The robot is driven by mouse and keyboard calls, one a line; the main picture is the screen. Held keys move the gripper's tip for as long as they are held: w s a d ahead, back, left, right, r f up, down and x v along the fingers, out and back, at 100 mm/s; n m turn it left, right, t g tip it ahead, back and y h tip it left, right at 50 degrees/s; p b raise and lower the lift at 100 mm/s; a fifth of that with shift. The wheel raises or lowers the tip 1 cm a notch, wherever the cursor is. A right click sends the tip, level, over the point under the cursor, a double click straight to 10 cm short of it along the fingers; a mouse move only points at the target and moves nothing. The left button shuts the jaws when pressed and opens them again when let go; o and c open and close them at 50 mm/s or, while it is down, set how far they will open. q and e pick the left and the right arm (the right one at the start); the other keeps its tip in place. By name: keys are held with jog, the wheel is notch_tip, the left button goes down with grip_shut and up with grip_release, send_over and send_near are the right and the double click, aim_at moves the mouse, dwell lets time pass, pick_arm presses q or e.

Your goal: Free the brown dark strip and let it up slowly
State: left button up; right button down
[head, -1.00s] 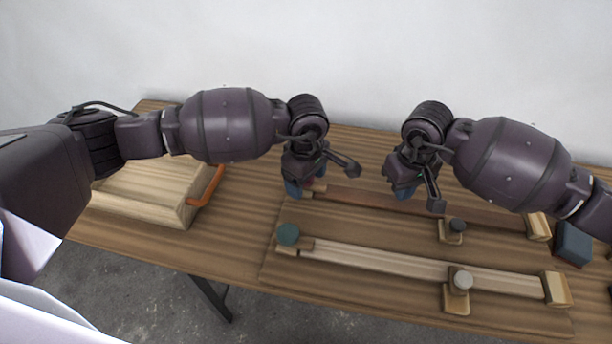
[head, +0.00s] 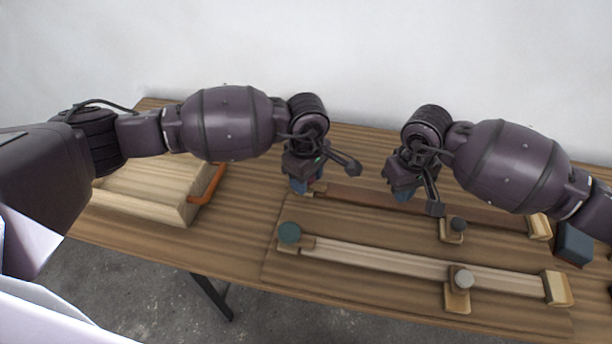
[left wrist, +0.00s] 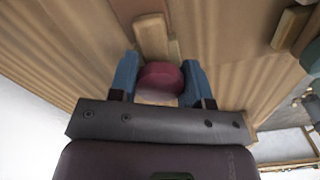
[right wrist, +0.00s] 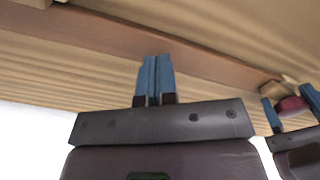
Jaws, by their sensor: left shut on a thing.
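The brown dark strip (head: 350,195) lies along the back of the board, its left end near a maroon knob (left wrist: 160,76) on a wooden block (left wrist: 152,38). My left gripper (head: 300,185) is shut on this knob, with a blue finger on each side of it in the left wrist view (left wrist: 160,85). The knob is hidden in the head view. My right gripper (head: 402,193) is over the middle of the strip, its fingers together. In the right wrist view its fingertips (right wrist: 154,62) overlap the strip (right wrist: 100,35); I cannot tell whether they touch it.
A dark-topped post (head: 457,225) stands by the brown strip. A dark blue block (head: 574,243) is right; a wooden box (head: 150,190) is left.

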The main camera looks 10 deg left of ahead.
pick_arm(q)
jog(key=shift+d+r, duration=0.15)
jog(key=shift+d, duration=0.05)
pick_arm(e)
jog(key=shift+f, duration=0.65)
jog(key=shift+f, duration=0.15)
pick_arm(q)
jog(key=shift+m, duration=1.4)
jog(key=shift+m, duration=2.8)
pick_arm(e)
jog(key=shift+f, duration=0.1)
